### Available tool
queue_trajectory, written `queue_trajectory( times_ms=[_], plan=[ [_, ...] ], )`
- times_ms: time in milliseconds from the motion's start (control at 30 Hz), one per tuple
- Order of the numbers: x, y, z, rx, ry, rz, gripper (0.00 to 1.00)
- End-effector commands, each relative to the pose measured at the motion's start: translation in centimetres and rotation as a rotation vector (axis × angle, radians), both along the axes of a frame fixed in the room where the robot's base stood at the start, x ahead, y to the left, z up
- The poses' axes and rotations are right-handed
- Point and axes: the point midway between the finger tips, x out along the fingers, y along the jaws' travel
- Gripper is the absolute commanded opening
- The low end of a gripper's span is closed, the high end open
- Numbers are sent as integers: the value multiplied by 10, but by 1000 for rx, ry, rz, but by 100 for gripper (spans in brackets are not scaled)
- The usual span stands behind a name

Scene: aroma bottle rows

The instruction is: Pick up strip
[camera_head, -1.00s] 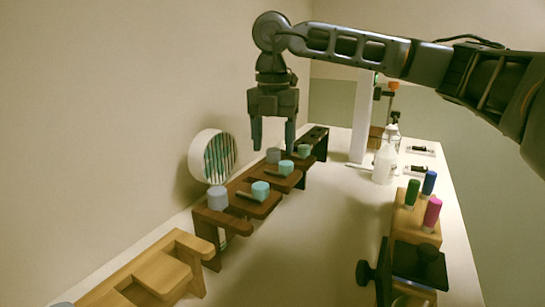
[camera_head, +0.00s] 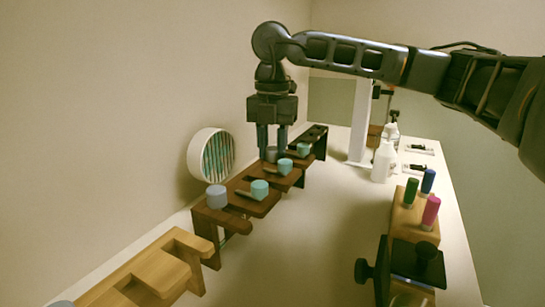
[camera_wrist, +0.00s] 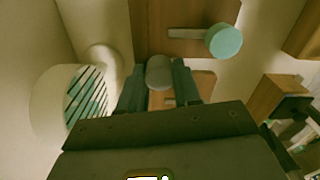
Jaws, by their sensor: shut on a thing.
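My gripper (camera_head: 271,150) points straight down at the dark brown rack. It is shut on a grey-capped bottle (camera_head: 271,155), whose round grey top also shows between the fingers in the wrist view (camera_wrist: 159,72). The body below the cap is hidden, and I cannot tell whether it is clear of the rack. I cannot tell which thing the task calls the strip.
The dark brown stepped rack (camera_head: 238,226) carries several teal caps (camera_head: 260,189) and another grey cap (camera_head: 216,196). A light wooden rack (camera_head: 150,271) is at front left. White bottles (camera_head: 382,162) and coloured markers on a wooden block (camera_head: 404,222) stand right. The middle table is clear.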

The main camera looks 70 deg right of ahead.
Motion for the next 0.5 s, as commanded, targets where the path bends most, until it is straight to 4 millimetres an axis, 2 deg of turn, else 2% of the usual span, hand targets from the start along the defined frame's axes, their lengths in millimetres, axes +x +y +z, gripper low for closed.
queue_trajectory(
  times_ms=[267,500],
  plan=[
    [0,0,4,-1,0,0,13],
    [0,0,28,-2,0,0,13]
  ],
)
